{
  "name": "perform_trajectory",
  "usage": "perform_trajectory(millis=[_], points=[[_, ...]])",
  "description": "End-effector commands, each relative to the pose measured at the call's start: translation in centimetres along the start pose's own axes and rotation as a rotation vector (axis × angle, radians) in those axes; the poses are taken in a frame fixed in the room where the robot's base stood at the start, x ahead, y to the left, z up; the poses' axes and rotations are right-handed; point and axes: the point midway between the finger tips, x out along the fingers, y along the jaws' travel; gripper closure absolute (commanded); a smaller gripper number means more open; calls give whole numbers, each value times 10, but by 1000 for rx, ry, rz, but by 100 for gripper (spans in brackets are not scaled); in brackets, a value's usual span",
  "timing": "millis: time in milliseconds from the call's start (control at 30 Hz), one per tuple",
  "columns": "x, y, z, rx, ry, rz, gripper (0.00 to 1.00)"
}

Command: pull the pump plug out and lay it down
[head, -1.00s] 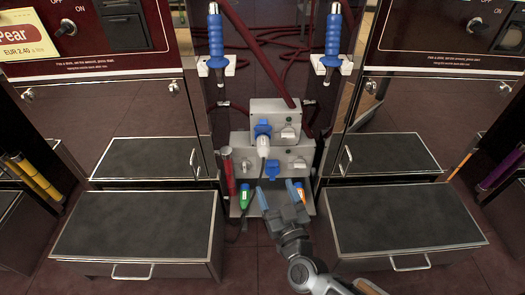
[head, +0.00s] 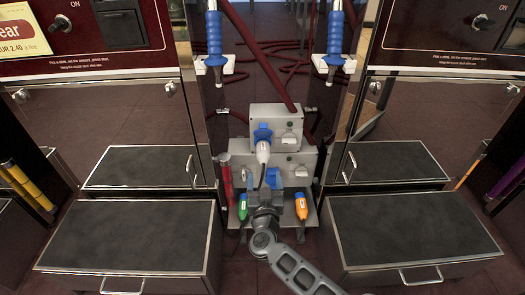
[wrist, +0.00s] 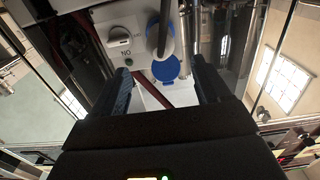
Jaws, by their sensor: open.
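The white pump plug (head: 263,152) sits in the blue socket (head: 262,134) on the front of the upper grey box (head: 275,119). A dark cable hangs down from it. In the wrist view the plug (wrist: 161,38) shows beyond the fingertips, near a round blue lid (wrist: 166,69). My gripper (head: 265,189) is just below the plug in the head view, in front of the lower grey box. Its two blue-padded fingers (wrist: 160,72) are spread with nothing between them. The plug is apart from the fingers as far as I can see.
A green-tipped connector (head: 243,206) and an orange one (head: 301,206) flank my gripper. A red cylinder (head: 226,180) stands left of the lower box. Two dark-topped steps (head: 130,236) (head: 408,230) lie either side, with free tops. Blue nozzles (head: 214,42) (head: 334,42) hang above.

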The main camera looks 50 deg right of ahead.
Motion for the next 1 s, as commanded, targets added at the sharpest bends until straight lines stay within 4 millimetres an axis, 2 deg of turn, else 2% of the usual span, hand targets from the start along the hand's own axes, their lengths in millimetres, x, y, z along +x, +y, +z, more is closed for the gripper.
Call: perform_trajectory(millis=[267,700,1000], points=[[12,0,2,1,2,2,24],[68,0,-1,1,1,-1,24],[88,0,0,1,1,-1,24]])
